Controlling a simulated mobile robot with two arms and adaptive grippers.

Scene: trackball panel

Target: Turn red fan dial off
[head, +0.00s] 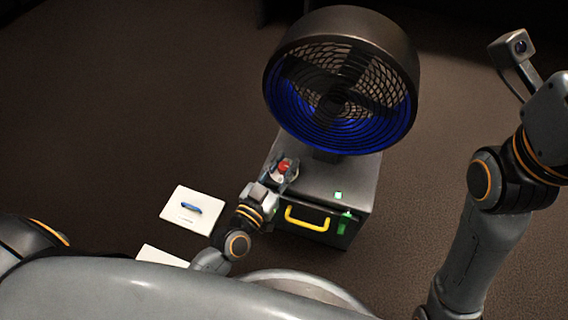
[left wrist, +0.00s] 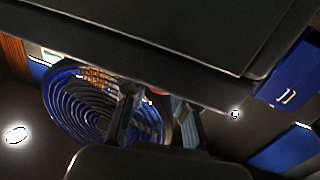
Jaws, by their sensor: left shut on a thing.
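The red fan dial (head: 285,166) sits on the left part of the top of a dark box (head: 345,180), under a large round fan (head: 340,85). My left gripper (head: 283,172) is at the dial, with its fingers on either side of it, shut on it. In the left wrist view the two fingers of my left gripper (left wrist: 158,118) point toward the fan (left wrist: 85,100). A sliver of the red dial (left wrist: 159,92) shows between them, and the rest is hidden. My right arm is at the right of the head view, but its gripper is not seen.
The box has a yellow handle (head: 307,218) on its front and a lit green square (head: 338,195) on top. A white panel (head: 183,220) with a blue handle (head: 192,207) lies left of the box. The dark floor (head: 120,110) at left is clear.

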